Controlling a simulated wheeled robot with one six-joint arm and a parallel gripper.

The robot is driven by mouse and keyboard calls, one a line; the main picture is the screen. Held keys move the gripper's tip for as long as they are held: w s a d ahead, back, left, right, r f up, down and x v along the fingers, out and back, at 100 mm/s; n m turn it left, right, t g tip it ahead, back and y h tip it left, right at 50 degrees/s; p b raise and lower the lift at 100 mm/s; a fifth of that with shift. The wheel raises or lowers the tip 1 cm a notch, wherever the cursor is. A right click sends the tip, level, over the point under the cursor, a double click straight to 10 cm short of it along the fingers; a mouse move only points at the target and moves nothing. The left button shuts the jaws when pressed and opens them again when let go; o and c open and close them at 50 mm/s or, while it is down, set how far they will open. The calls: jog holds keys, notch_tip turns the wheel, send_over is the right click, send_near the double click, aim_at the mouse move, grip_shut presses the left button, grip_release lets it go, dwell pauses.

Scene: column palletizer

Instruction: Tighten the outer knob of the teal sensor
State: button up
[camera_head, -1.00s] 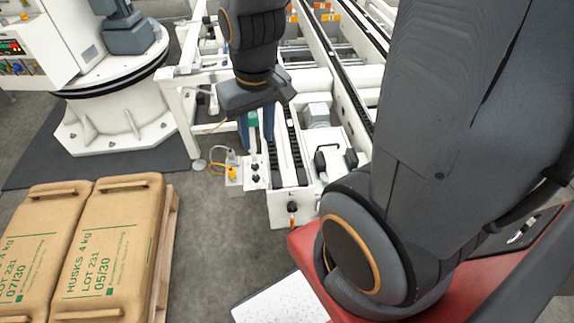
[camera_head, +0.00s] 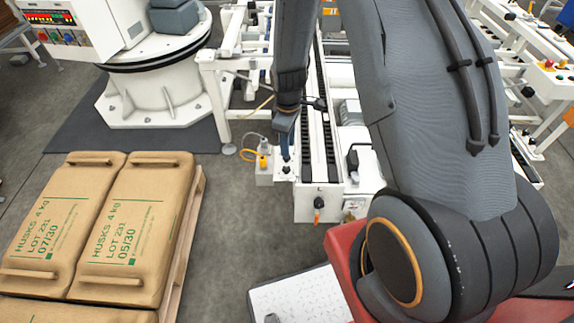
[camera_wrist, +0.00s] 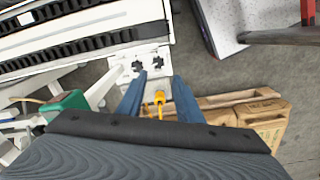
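Two black knobs, a left one (camera_wrist: 138,66) and a right one (camera_wrist: 157,62), sit on a white plate (camera_wrist: 148,52) beyond my fingertips. I cannot tell which is the outer knob. My gripper (camera_wrist: 158,78) is open, with its two blue fingers apart and nothing seen between their tips. In the head view my gripper (camera_head: 285,155) points down over the conveyor's near left corner, hiding part of the plate.
An orange cable and connector (camera_head: 262,158) stand on a small white box left of my gripper. The white conveyor (camera_head: 318,206) with dark chain strips lies to the right. Sacks (camera_head: 135,230) lie on a pallet at left. The grey floor between is clear.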

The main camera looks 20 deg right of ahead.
jog(key=n, duration=0.1)
send_over(287, 168)
notch_tip(287, 168, down, 5)
jog(key=shift+r, duration=0.1)
jog(key=shift+f+p, duration=0.85)
jog(key=shift+f, duration=2.7)
jog(key=c, duration=0.8)
